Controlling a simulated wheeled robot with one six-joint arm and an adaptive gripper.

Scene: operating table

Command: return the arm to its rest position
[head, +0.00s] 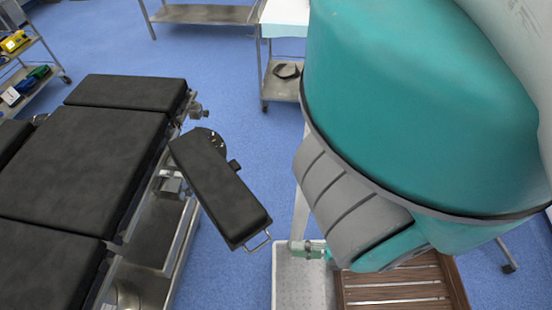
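Large teal and grey parts of my arm fill the right side of the head view, very close to the camera. My gripper is not in view, so its fingers and anything between them cannot be seen. The arm covers much of the floor and furniture behind it.
A black padded operating table (95,145) stands at left. Its padded arm board (218,188) juts toward my arm. A metal trolley (284,90) stands behind. A slatted wooden platform (400,291) lies below my arm. Blue floor (225,85) is clear between table and trolley.

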